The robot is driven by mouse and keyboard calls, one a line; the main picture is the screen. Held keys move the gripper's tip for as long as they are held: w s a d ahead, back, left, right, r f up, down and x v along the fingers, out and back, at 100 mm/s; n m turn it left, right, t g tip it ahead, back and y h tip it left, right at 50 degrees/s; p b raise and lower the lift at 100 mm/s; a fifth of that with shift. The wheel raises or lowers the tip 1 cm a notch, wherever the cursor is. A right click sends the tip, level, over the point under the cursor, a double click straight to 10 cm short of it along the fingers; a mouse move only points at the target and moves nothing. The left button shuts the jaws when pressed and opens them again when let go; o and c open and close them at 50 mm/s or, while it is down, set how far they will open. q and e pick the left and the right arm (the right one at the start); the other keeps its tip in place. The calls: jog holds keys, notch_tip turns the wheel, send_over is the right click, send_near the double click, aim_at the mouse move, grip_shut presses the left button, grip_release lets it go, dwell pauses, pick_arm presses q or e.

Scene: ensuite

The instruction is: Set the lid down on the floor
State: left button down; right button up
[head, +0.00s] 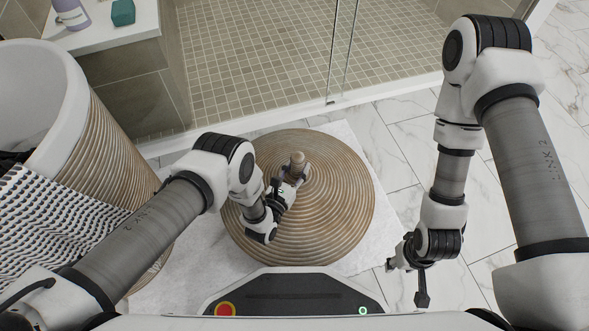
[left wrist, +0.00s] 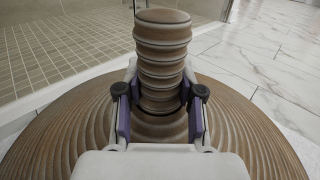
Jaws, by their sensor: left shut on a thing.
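The lid (head: 340,225) is a round, ridged, tan-brown disc with a knob (head: 297,160) at its middle. It lies roughly level over a white mat in the head view; I cannot tell whether its rim touches the mat or hangs above it. My left gripper (head: 292,178) is shut on the knob. In the left wrist view the ribbed knob (left wrist: 162,60) stands upright between the purple-padded fingers (left wrist: 160,115), with the lid's disc (left wrist: 60,130) spread below. My right gripper (head: 406,283) is open and empty, to the right of the lid, over the floor.
An open basket (head: 110,130) with a white liner and a patterned cloth (head: 60,195) stands at the left. The white mat (head: 345,130) lies on the marble floor (head: 395,165).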

pick_arm(q)
jog(key=shift+w+a+f+b, duration=0.2)
jog(key=shift+a+f+b, duration=0.05)
jog(key=shift+f+b, duration=0.15)
notch_tip(320, 180, down, 3)
jog(key=b, duration=0.2)
jog(key=shift+b, duration=0.35)
jog(key=shift+d+r, duration=0.1)
jog(key=shift+r, duration=0.05)
jog(key=c, duration=0.7)
grip_release()
